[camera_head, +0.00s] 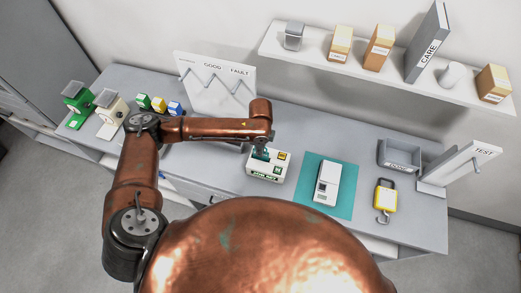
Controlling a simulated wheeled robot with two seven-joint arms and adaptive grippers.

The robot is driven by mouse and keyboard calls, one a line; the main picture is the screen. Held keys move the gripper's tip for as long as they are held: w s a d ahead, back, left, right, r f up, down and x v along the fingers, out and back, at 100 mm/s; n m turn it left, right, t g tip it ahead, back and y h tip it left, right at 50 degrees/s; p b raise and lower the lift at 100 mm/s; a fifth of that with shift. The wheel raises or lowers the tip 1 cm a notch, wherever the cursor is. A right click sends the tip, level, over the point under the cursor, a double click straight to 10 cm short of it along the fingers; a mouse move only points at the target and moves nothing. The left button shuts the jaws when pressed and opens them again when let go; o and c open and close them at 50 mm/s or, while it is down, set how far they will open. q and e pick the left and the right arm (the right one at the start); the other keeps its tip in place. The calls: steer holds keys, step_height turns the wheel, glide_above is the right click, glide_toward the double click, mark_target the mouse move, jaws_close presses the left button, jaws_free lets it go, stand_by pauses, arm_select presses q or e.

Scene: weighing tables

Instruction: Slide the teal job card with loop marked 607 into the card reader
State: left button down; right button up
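A small teal piece (260,154), which looks like the teal job card, shows directly below my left wrist at the white box. Its number and loop cannot be made out. The white box (268,174), which looks like the card reader, has a yellow button and a green strip on its front. My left gripper (262,149) points down over the back left part of this box, at the teal piece. Its fingers are small, dark and mostly hidden, so their grip cannot be told. Whether the card is inside a slot is also unclear. My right gripper is out of view.
A white handheld device (327,183) lies on a teal mat (343,203) right of the box. A yellow padlock-like item (385,199), grey tray (400,156) and TEST board (461,164) stand farther right. A GOOD/FAULT board (215,88) stands behind; scales (110,107) are left.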

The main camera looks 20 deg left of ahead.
arm_select(q)
steer(key=c, duration=2.1)
jaws_free()
step_height(320, 180, up, 12)
steer(key=shift+r, duration=0.1)
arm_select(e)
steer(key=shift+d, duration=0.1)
